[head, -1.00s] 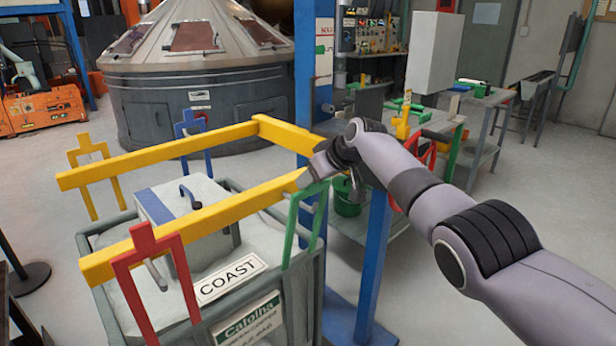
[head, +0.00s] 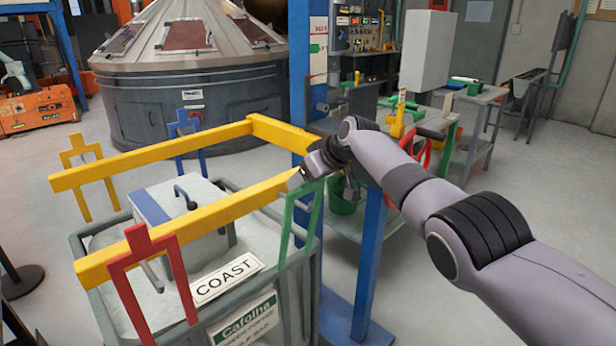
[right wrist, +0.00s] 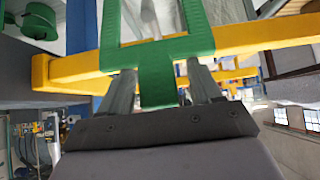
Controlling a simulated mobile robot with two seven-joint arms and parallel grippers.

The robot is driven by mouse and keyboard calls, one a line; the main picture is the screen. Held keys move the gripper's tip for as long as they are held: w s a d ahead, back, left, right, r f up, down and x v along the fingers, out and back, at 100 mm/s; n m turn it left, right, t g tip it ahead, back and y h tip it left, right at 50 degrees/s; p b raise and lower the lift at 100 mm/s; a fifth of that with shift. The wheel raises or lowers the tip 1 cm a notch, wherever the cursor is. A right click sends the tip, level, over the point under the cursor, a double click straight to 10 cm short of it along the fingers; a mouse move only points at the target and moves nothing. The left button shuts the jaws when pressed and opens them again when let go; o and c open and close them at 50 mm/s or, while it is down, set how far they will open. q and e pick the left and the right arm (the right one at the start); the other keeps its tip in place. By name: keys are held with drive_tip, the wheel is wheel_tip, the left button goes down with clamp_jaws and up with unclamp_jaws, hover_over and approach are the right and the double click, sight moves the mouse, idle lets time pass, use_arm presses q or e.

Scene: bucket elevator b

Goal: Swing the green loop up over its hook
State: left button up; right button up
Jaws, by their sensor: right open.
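The green loop (head: 287,222) hangs at the near right corner of the yellow frame (head: 217,213), beside the bin. Its hook looks like a grey peg (head: 302,204) sticking out by the loop, partly hidden. My right gripper (head: 306,176) is at the loop's top. In the right wrist view the green loop (right wrist: 203,44) shows close up, and its tab (right wrist: 157,85) lies between the two open fingers. I cannot tell whether either finger touches it. A grey rod shows through the loop's opening. My left gripper is not in view.
A red loop (head: 178,276) hangs at the near left, with a yellow loop (head: 75,170) and a blue loop (head: 184,128) farther back. A grey bin (head: 290,300) with a COAST sign stands below. A blue post (head: 369,265) rises close to my right arm.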

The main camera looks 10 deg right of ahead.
drive_tip(key=shift+d+r, duration=0.1)
drive_tip(key=shift+v, duration=0.8)
drive_tip(key=shift+s+d+r+p, duration=0.1)
drive_tip(key=shift+s+r+p, duration=0.15)
drive_tip(key=shift+p, duration=0.05)
drive_tip(key=shift+b+v, duration=0.45)
drive_tip(key=shift+v, duration=1.75)
drive_tip(key=shift+s, duration=0.1)
drive_tip(key=shift+c, duration=0.3)
